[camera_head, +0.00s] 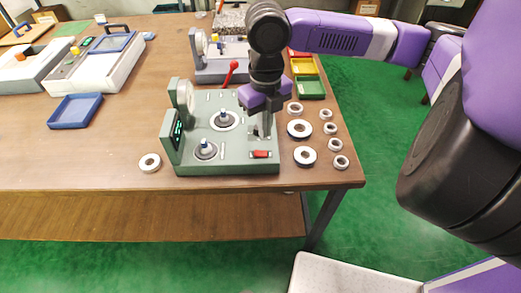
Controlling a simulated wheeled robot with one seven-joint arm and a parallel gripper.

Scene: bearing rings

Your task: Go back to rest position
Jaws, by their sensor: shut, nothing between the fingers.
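My gripper (263,127) hangs from the purple and black arm, fingers pointing down, over the right side of the green bearing machine (225,160). It is shut and empty, just left of the loose rings. The machine has two posts with rings around their bases, one in the middle (224,119) and one at the front left (205,150). A red switch (260,154) sits on its front right, below the gripper in the picture. A red-knobbed lever (232,67) rises at its back. The arm hides part of the machine's back right.
Several bearing rings (305,156) lie on the wooden table (100,165) right of the machine, and one ring (149,163) lies left of it. Colored bins (309,88), a second machine (207,70) and a blue tray (75,110) stand around. The table's front left is clear.

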